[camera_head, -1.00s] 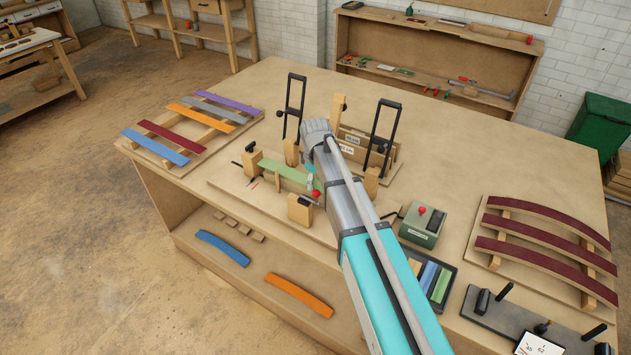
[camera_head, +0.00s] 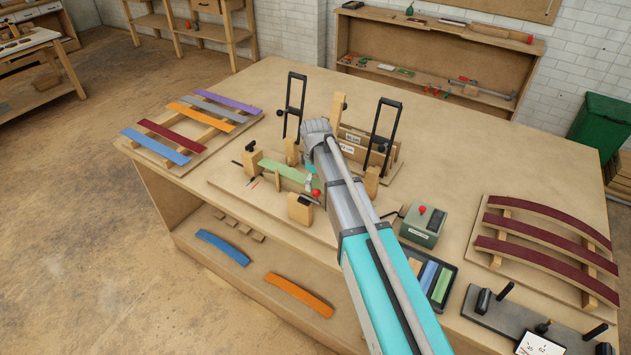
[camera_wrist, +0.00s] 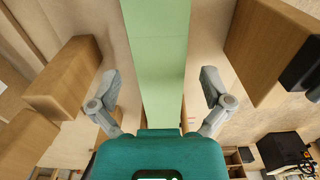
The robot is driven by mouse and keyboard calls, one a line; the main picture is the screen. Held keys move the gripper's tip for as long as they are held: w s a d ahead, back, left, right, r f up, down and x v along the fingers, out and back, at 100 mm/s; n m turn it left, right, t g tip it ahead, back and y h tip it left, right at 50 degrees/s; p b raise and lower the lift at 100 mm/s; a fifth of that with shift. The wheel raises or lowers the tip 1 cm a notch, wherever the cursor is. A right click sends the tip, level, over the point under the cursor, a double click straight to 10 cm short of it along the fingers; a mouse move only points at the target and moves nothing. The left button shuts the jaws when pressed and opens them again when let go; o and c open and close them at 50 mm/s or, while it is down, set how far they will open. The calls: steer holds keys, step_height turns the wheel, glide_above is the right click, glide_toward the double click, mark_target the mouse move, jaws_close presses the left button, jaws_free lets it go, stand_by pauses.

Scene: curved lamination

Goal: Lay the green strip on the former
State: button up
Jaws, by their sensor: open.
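The green strip (camera_head: 283,174) lies lengthwise between wooden blocks on the fixture board in the head view. In the wrist view the green strip (camera_wrist: 158,50) runs straight down the middle. My gripper (camera_wrist: 160,84) is open, with one finger on each side of the strip and visible gaps between. In the head view my arm covers most of the gripper and the strip's right end. The former is not clearly distinguishable; the strip and my arm hide what lies under it.
Wooden blocks stand close on both sides, a left one (camera_wrist: 66,76) and a right one (camera_wrist: 268,48). Tall black clamps (camera_head: 294,104) rise behind the strip. A green control box (camera_head: 422,224) stands right of my arm.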

mark_target(316, 184)
step_height(316, 184, up, 13)
steer(key=p, duration=1.2)
steer(key=shift+p, duration=0.3)
steer(key=shift+f, duration=0.15)
steer(key=s+d+m, duration=0.5)
steer(key=s+d, duration=0.2)
steer(key=s, duration=0.3)
steer(key=s+d+m, duration=0.6)
steer(key=s+d, duration=0.2)
steer(key=s, duration=0.2)
steer(key=shift+s+d, duration=0.15)
steer(key=shift+s, duration=0.25)
